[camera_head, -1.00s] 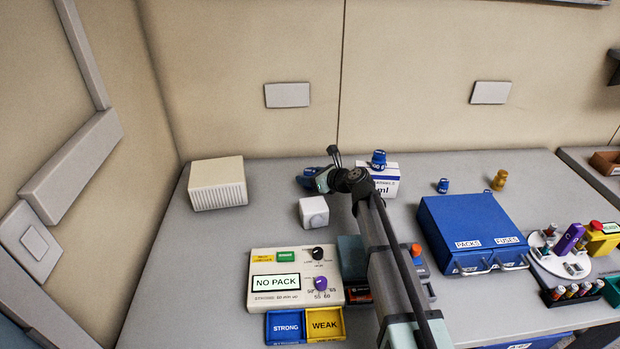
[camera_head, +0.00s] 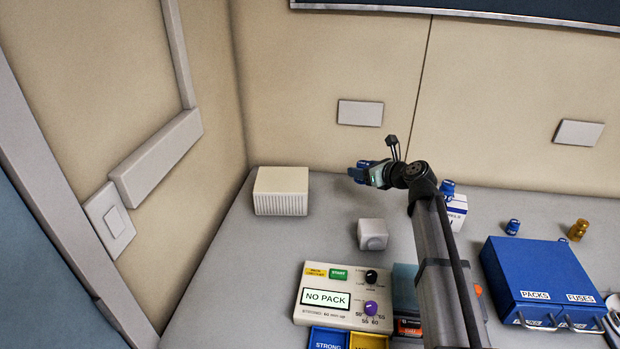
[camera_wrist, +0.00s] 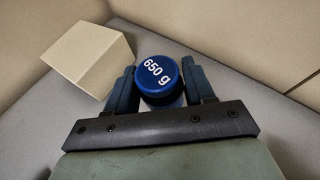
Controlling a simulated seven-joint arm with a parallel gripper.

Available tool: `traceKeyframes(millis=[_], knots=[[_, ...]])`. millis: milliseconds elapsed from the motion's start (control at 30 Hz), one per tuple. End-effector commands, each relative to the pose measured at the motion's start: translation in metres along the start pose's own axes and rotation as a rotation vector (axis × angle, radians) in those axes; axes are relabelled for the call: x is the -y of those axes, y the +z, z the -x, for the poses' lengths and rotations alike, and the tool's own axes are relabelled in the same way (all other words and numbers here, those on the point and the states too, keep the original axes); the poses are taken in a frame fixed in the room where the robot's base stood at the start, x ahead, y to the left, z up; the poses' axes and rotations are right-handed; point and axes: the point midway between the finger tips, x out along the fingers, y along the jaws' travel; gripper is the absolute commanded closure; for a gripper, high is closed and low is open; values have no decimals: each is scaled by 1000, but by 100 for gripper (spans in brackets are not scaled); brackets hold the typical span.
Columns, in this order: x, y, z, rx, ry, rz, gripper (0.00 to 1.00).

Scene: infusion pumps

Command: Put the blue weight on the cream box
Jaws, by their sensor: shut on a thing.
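My gripper (camera_head: 358,172) is shut on a blue weight, which shows partly at the fingertips in the head view (camera_head: 364,163). In the wrist view the weight (camera_wrist: 158,75) reads "650 g" and sits between the two fingers (camera_wrist: 160,90). The cream box (camera_head: 281,192), with a ribbed front, stands on the bench to the left of my gripper, near the back left corner. The wrist view shows the box (camera_wrist: 87,58) at upper left, apart from the weight. The lower part of the weight is hidden by the gripper.
A small white block (camera_head: 372,234) stands below my gripper in the picture. Another blue weight (camera_head: 447,188) is on a white carton (camera_head: 456,212), and one more (camera_head: 513,227) stands right. A gold weight (camera_head: 578,230), blue case (camera_head: 540,277) and "NO PACK" panel (camera_head: 325,298) are in view.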

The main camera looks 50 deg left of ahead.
Motion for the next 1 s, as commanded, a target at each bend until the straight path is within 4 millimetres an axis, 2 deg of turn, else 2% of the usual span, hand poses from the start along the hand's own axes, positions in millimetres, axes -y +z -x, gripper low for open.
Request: traceKeyframes(millis=[33, 400, 500, 600, 767, 867, 1000], knots=[[-16, 9, -8, 3, 19, 8, 100], [-133, 82, -67, 4, 165, 69, 100], [-160, 101, -80, 4, 199, 82, 100], [-180, 117, -90, 4, 220, 91, 100], [-196, 137, -102, 4, 231, 95, 100], [-191, 146, -107, 3, 215, 90, 100], [-182, 146, -114, 3, 178, 74, 100]])
